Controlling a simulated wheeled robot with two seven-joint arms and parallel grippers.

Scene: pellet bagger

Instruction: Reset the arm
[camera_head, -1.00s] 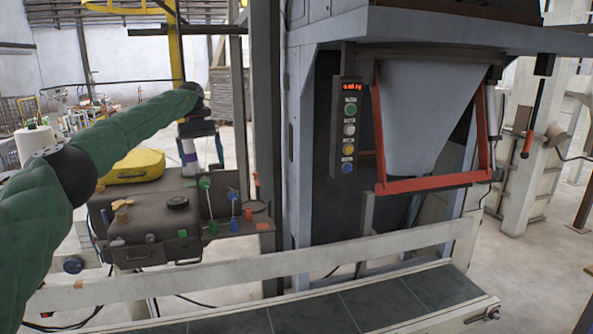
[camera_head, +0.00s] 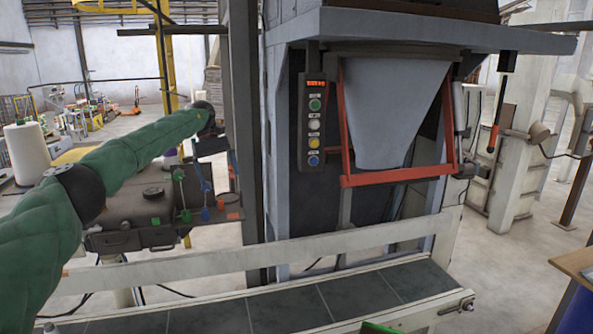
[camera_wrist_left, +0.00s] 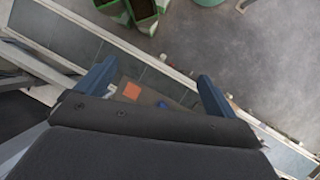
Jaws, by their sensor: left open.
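My left arm, in a green sleeve, reaches in from the left of the head view. Its dark wrist and left gripper (camera_head: 207,163) hang in front of the grey bench unit (camera_head: 128,212), left of the bagger. In the left wrist view the two blue fingers of the left gripper (camera_wrist_left: 155,86) stand wide apart. Nothing is between them but the background: a dark grey slab conveyor and a small board with an orange patch (camera_wrist_left: 132,91) lie beyond. My right gripper is not in view.
The bagger has a button panel (camera_head: 314,124) and a red frame (camera_head: 398,178) around its grey chute (camera_head: 394,110). A pale rail (camera_head: 330,243) and the slab conveyor (camera_head: 310,301) run across the front. A wooden table edge (camera_head: 577,262) is at right.

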